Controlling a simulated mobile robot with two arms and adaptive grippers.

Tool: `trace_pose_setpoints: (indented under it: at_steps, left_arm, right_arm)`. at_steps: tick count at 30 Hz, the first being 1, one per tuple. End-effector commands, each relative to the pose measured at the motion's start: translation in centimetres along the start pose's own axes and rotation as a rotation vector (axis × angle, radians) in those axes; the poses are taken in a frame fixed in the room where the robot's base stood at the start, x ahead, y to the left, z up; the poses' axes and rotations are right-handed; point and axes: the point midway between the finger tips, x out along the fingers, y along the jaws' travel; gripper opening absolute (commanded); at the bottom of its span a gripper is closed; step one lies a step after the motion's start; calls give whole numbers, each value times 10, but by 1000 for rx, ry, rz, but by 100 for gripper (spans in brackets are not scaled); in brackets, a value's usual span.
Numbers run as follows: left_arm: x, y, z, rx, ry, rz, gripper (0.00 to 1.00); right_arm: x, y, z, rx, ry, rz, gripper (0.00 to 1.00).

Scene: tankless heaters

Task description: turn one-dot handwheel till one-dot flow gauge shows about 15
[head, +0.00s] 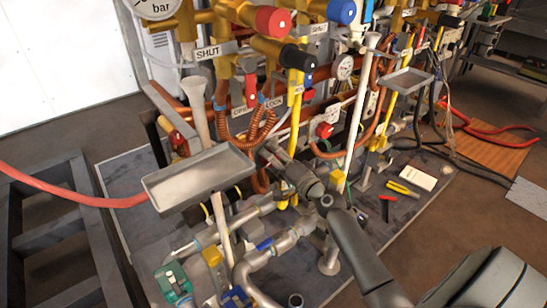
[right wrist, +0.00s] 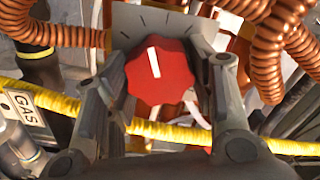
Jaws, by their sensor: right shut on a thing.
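My right gripper (head: 272,155) reaches in from the lower right among the pipes in the head view. In the right wrist view my right gripper (right wrist: 163,75) has a finger on each side of a red fluted knob (right wrist: 160,72). The knob carries a white pointer line, tilted slightly left of upright, in front of a plate with dark tick marks (right wrist: 168,20). No dot shows on it, so I cannot tell whether it is the one-dot handwheel. A small round gauge (head: 344,67) and a cut-off bar gauge (head: 157,8) show in the head view; their readings are too small or hidden. My left gripper is not in view.
A grey tray (head: 199,178) stands left of my right gripper, and a second tray (head: 401,80) stands at right. Red (head: 273,20), black (head: 297,57) and blue (head: 340,12) knobs sit above. Copper coils (right wrist: 285,50) and a yellow pipe (right wrist: 170,131) crowd the red knob.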

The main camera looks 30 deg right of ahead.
Motion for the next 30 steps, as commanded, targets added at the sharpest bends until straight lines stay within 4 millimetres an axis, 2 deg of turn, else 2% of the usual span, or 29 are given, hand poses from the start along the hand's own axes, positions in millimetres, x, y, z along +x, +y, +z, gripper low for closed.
trace_pose_setpoints:
  at_steps: [12, 29, 30]
  left_arm:
    - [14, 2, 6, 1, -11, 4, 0]
    - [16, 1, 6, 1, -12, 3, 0]
    - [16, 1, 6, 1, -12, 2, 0]
  right_arm:
    - [0, 1, 0, 192, 0, 2, 26]
    - [0, 2, 0, 218, 1, 1, 26]
    - [0, 2, 0, 218, 1, 1, 54]
